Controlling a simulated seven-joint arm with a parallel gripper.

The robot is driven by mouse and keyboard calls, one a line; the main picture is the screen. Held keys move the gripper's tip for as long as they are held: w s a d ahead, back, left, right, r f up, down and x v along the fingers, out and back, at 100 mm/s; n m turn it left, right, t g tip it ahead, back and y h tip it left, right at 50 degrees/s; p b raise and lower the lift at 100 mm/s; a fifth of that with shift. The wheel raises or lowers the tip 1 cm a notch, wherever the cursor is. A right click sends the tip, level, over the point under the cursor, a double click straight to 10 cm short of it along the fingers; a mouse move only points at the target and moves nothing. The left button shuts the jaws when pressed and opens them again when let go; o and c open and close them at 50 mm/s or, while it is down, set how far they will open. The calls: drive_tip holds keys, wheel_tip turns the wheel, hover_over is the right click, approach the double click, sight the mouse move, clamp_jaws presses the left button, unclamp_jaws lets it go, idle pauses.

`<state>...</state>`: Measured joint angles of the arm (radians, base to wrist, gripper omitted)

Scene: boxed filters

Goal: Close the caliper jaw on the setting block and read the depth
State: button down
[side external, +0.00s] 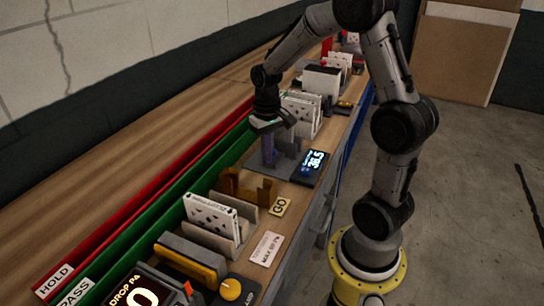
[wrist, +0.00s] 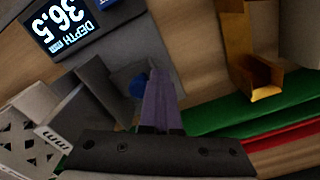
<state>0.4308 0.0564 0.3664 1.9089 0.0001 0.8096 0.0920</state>
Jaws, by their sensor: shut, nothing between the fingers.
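The caliper gauge stands on a grey base plate (side external: 284,171), with grey upright blocks (side external: 289,157) on it; these grey blocks (wrist: 98,88) also show in the wrist view. Its display (side external: 315,161) is lit, and in the wrist view the display (wrist: 62,25) appears upside down and seems to read 36.5, marked DEPTH mm. My gripper (side external: 267,158) points down at the gauge. In the wrist view its purple fingers (wrist: 160,85) are together and empty, beside the grey blocks. A small blue part (wrist: 137,87) shows just beside the fingers. I cannot tell which part is the setting block, or whether the fingers touch anything.
A brown bracket (side external: 247,190) and a rack holding a white filter (side external: 210,216) stand nearer the camera. More white filters (side external: 301,112) stand behind the gauge. Green (side external: 150,215) and red (side external: 110,225) channels run along the left. Bare wooden bench lies beyond them.

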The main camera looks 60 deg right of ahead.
drive_tip(key=shift+d, duration=0.95)
idle(0.6)
drive_tip(key=shift+a, duration=0.2)
drive_tip(key=shift+a, duration=0.45)
drive_tip(key=shift+r, duration=0.1)
wheel_tip(320, 180, up, 7)
idle(0.8)
drive_tip(key=shift+a, duration=0.1)
